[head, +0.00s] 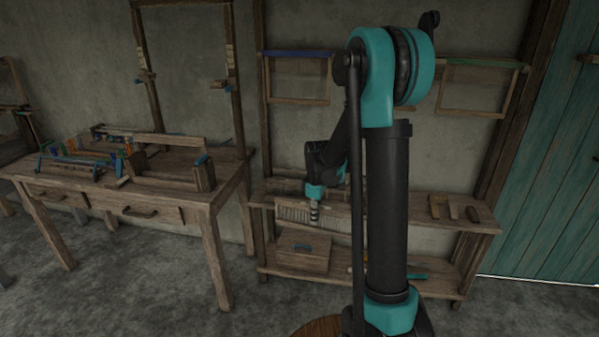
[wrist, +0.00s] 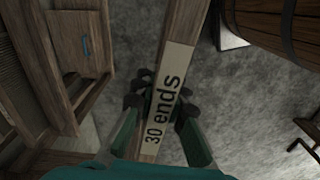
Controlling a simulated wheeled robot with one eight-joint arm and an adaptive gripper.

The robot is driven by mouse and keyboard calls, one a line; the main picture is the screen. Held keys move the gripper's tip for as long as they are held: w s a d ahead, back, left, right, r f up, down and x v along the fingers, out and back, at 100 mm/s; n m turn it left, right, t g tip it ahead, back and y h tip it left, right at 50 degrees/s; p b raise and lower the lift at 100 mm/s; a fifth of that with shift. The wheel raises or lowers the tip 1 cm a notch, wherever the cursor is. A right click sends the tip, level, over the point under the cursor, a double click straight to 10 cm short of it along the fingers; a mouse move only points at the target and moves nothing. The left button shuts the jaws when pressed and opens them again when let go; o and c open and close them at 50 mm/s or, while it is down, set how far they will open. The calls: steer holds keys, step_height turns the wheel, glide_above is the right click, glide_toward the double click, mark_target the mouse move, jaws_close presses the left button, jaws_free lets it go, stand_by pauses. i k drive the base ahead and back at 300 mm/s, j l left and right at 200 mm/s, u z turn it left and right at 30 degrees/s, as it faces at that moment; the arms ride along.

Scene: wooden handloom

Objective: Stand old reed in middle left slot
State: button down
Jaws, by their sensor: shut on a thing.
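The old reed shows in the wrist view as a long wooden bar (wrist: 176,28) with a pale label reading "30 ends". My gripper (wrist: 160,103) has a finger on each side of this bar and is shut on it. In the head view my gripper (head: 314,212) points down in front of the wall shelf, at the comb-like reed (head: 293,212) with pale upright teeth. The reed's far end is partly hidden by my arm. I cannot make out which part of the shelf is the middle left slot.
A wooden shelf unit (head: 455,222) stands against the wall, with a blue-handled wooden box (head: 303,250) on its lower board. A workbench (head: 190,191) with tools is at left. In the wrist view a barrel (wrist: 275,24) is at upper right, with grey floor below.

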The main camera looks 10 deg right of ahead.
mark_target(273, 181)
steer(key=i, duration=1.45)
